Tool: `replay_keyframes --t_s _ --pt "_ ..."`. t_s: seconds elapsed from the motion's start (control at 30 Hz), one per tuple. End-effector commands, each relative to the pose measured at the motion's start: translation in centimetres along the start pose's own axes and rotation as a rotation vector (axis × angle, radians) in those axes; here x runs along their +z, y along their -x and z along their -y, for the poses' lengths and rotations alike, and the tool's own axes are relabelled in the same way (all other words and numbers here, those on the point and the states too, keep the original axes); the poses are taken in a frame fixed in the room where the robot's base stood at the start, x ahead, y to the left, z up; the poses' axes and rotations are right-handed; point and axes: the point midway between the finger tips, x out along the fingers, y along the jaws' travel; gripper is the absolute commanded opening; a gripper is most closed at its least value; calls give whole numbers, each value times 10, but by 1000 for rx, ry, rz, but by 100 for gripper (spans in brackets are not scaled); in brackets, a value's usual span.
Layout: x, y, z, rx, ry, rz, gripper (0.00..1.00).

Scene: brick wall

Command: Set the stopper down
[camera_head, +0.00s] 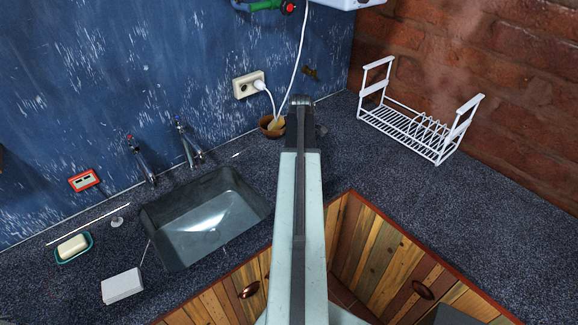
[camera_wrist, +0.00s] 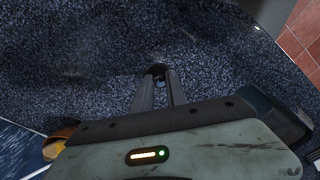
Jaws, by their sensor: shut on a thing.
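My gripper (camera_wrist: 158,76) is shut on a small dark thing, probably the stopper (camera_wrist: 157,70), at its fingertips in the wrist view. Only a little of it shows between the tips. The speckled dark countertop (camera_wrist: 90,60) lies beneath; I cannot tell whether the held thing touches it. In the head view my gripper (camera_head: 300,104) is at the back of the counter (camera_head: 345,160), right of the sink. The arm hides its fingers and what they hold.
The sink (camera_head: 205,225) with two taps is left of my arm. A brown pot (camera_head: 266,124) stands close left of my gripper, below a socket (camera_head: 248,85). A white rack (camera_head: 415,125) stands at right. Soap (camera_head: 72,247) and a white block (camera_head: 122,286) lie at left.

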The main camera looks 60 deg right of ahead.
Motion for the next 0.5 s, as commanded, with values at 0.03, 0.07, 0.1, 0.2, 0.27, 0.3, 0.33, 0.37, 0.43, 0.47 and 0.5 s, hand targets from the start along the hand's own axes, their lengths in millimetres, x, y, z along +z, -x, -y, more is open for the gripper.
replay_keyframes --t_s 0.03,0.07,0.1,0.2,0.27,0.3,0.33,0.37,0.43,0.47,0.5 --pt "0 0 -2 0 1 0 0" --pt "-1 0 -2 0 2 0 0" --pt "-2 0 -1 0 3 0 0" --pt "-2 -10 0 0 4 0 0" --pt "-1 -20 -1 0 2 0 0" --pt "-1 -28 -1 0 1 0 0" --pt "0 -33 -1 0 1 0 0" --pt "0 -37 -1 0 0 0 0" --pt "-1 -40 0 0 2 0 0" --pt "-2 -38 0 0 3 0 0" --pt "-3 -36 0 0 5 0 0"
